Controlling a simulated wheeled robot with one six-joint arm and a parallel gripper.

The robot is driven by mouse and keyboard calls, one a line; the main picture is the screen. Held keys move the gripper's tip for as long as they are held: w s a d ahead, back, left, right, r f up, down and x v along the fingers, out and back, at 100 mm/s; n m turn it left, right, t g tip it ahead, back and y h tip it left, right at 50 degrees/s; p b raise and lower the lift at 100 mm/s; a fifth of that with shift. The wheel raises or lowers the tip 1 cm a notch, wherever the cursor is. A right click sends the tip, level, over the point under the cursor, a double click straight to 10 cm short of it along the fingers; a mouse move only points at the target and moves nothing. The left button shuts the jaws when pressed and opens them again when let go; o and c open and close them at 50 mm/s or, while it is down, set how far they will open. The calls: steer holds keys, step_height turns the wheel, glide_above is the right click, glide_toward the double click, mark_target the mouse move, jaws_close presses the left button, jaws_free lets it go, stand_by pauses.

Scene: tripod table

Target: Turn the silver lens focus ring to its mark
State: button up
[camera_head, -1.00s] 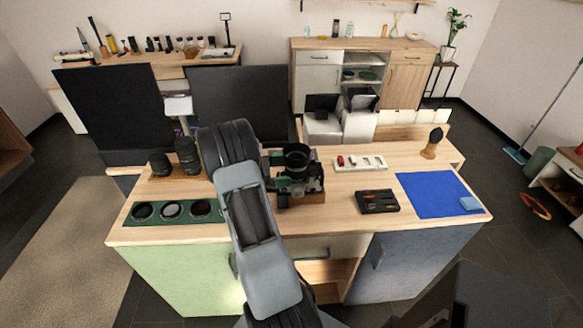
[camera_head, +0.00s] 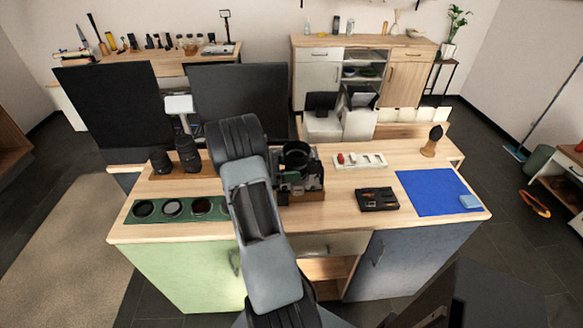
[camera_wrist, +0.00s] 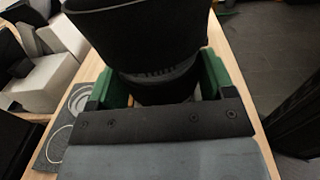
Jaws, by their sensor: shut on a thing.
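The lens (camera_head: 297,154) is black with a wide hood and points up from the camera body on a wooden block, just right of my arm. In the wrist view the lens (camera_wrist: 140,35) fills the upper middle. A dark grey ribbed band (camera_wrist: 165,78) shows below the hood; I take it for the focus ring, though it does not look clearly silver here. My gripper (camera_wrist: 163,85) has its green-padded fingers on either side of the lens at this band and is shut on it. The mark is not visible. My arm hides most of the gripper in the head view.
Two dark lenses (camera_head: 187,155) stand on a board at the left. A green tray (camera_head: 133,210) with round filters lies in front of them. A white tray (camera_head: 360,161), a dark tool case (camera_head: 377,199) and a blue mat (camera_head: 436,193) lie to the right, with bare wood between.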

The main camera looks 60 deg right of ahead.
steer(key=shift+c, duration=1.3)
steer(key=shift+s+a+n+t+h+p, duration=0.1)
steer(key=shift+n+t+h+p, duration=0.25)
steer(key=shift+n+t+h, duration=0.4)
steer(key=o, duration=0.9)
steer(key=b+v, duration=0.2)
steer(key=v, duration=1.2)
